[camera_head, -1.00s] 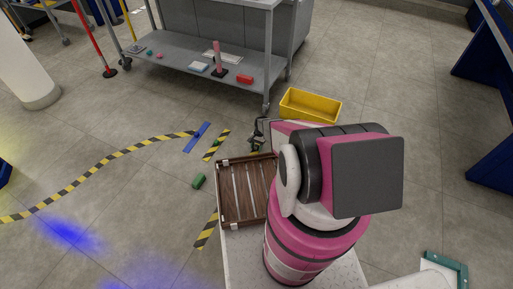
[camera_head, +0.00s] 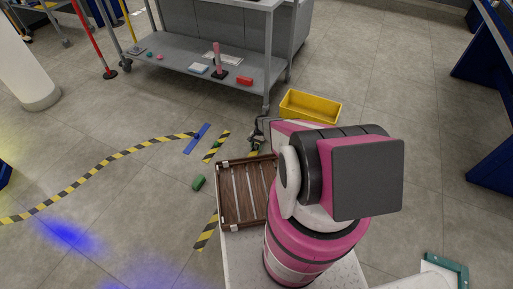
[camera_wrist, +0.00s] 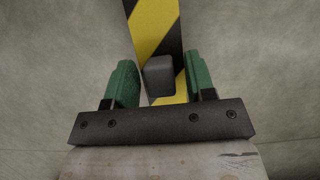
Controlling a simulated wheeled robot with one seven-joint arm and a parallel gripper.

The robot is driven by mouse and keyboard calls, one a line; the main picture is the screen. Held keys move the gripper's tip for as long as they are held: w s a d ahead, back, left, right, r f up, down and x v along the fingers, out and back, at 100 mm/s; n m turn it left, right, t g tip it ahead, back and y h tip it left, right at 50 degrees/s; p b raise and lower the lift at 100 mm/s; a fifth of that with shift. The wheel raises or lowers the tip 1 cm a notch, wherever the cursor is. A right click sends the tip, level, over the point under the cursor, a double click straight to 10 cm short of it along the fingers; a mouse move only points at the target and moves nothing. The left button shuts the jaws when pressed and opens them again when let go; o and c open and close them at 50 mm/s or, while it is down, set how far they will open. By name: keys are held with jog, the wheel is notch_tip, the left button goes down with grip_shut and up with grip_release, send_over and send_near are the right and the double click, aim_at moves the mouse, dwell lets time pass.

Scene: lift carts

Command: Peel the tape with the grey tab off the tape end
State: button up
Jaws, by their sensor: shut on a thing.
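In the wrist view, a yellow-and-black striped tape (camera_wrist: 153,28) runs from the top edge down between my fingers. The grey tab (camera_wrist: 159,76) is a small dark block on the tape, between the two green fingertips. My gripper (camera_wrist: 160,82) is shut on the grey tab. In the head view, my gripper (camera_head: 257,134) is low near the floor, beyond the brown tray and left of the yellow bin, partly hidden by my arm. Only a small bit of striped tape shows below it there. Whether the tape end is lifted off the floor I cannot tell.
A brown slatted tray (camera_head: 228,196) is in front of my arm. A yellow bin (camera_head: 310,107) and a grey cart (camera_head: 180,68) stand beyond. Other striped tape (camera_head: 92,173), a blue strip (camera_head: 197,138) and a green block (camera_head: 199,183) lie on the open floor at left.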

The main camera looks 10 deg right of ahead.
jog(key=shift+r, duration=3.15)
